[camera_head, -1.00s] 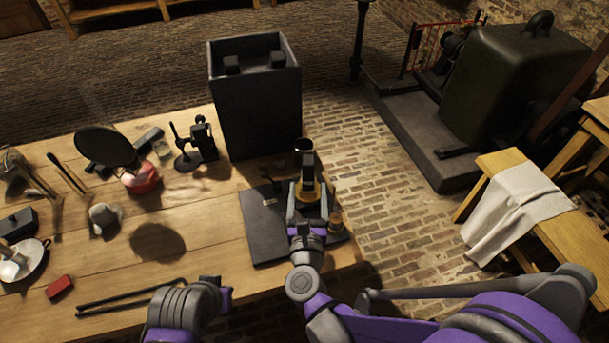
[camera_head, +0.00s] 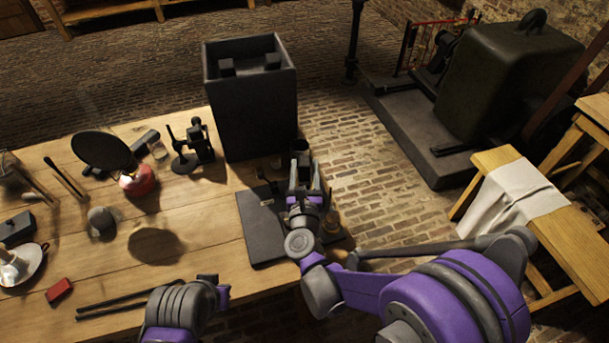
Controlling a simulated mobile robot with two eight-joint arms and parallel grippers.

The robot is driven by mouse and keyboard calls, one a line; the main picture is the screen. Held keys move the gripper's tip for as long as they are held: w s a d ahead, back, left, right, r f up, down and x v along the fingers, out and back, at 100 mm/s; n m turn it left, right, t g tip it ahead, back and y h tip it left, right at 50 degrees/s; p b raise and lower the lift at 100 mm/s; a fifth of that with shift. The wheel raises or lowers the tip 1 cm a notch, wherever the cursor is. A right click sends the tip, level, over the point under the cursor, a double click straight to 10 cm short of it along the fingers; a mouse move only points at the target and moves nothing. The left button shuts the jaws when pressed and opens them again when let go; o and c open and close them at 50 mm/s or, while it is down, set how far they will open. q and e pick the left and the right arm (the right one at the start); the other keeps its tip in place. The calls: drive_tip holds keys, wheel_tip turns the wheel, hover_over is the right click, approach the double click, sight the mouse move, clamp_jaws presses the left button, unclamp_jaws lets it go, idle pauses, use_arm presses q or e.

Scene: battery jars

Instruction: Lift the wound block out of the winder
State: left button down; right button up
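A dark flat board (camera_head: 262,228), which looks like the winder's base, lies at the table's right front edge. A small upright wooden piece (camera_head: 332,218) stands at its right side. My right gripper (camera_head: 304,168) is over the board's right part, with its fingers pointing away from me. A small dark piece (camera_head: 301,157) shows at its fingertips; I cannot tell whether the fingers press on it. The arm hides most of the winder, and the wound block is not clearly visible. My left arm's end (camera_head: 208,284) is at the bottom, over the table's front edge; its fingers cannot be made out.
A tall dark open box (camera_head: 257,115) stands just behind the board. A small black device (camera_head: 193,147), a red-based round dark item (camera_head: 138,181) and a red block (camera_head: 59,290) are to the left. A bench with a white cloth (camera_head: 515,193) stands right, beyond open brick floor.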

clamp_jaws()
